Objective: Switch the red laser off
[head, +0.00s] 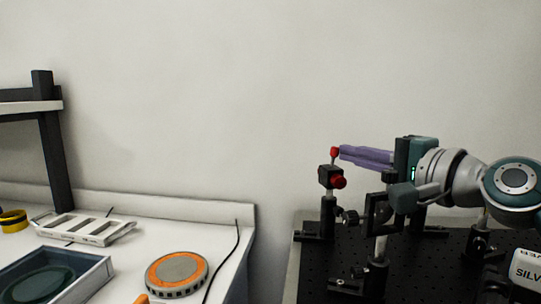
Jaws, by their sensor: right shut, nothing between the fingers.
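The red laser (329,178) is a small black box with a round red front, on a black post at the left part of the optical breadboard. A thin lever with a red ball tip (334,151) stands up from its top. My right gripper (342,153) comes in from the right, its purple fingers shut and empty, pointing left. The fingertips are right beside the red ball tip; I cannot tell whether they touch it. My left gripper is not in view.
The black breadboard (342,262) carries several posts and mounts, including a square black frame (382,212) below my right gripper. A white bench (214,226) at left holds an orange-rimmed disc (177,272) and trays.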

